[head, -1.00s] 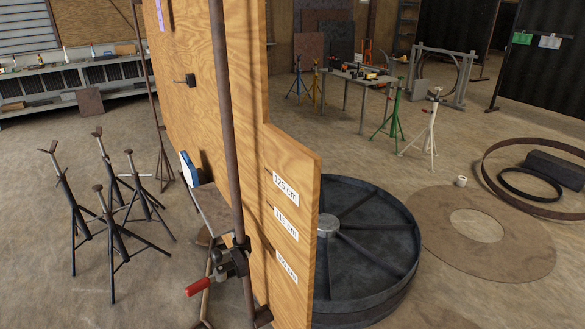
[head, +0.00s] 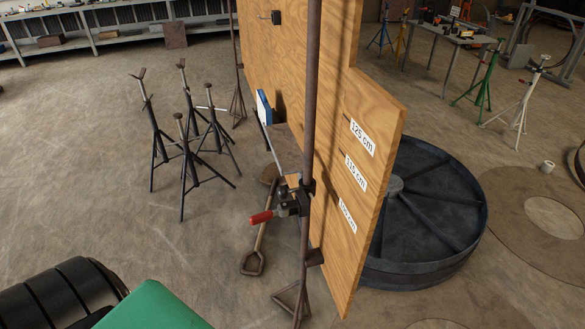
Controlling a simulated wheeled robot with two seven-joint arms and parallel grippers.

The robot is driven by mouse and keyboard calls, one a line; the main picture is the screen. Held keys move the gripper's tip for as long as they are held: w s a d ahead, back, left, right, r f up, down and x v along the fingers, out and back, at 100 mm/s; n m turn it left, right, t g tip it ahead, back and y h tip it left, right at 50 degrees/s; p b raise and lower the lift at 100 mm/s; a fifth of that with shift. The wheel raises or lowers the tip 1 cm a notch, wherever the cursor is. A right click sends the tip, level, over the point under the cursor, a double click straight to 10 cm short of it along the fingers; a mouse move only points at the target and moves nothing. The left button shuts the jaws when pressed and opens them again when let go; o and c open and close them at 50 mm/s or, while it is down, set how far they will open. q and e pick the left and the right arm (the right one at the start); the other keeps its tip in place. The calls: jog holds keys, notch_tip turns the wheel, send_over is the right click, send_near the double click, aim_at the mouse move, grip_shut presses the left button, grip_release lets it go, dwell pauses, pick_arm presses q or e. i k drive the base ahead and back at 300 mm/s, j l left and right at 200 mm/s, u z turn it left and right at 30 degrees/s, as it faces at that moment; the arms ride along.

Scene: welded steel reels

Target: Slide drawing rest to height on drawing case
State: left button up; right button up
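The drawing case is a tall plywood board (head: 362,215) with upright rusty poles along it. White labels on its right edge read 125 cm (head: 362,137) and 115 cm (head: 356,172); the lowest label (head: 347,215) is hard to read. The drawing rest (head: 284,147) appears as a grey ledge beside the near pole (head: 312,95). A dark clamp with a red handle (head: 262,217) sits on this pole, roughly beside the lowest label in the picture. A blue-and-white item (head: 263,107) stands at the ledge's far end. Neither of my grippers shows.
Several dark stands (head: 185,150) are on the floor to the left. A shovel (head: 260,235) lies by the pole's foot. A large steel reel (head: 425,215) lies behind the board at right. Bare floor separates the stands from the board.

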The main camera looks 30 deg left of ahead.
aim_at(288, 155)
jog(key=j+u, duration=0.1)
jog(key=j, duration=1.65)
jog(key=i+j, duration=0.1)
jog(key=j, duration=1.65)
jog(key=k+u, duration=0.05)
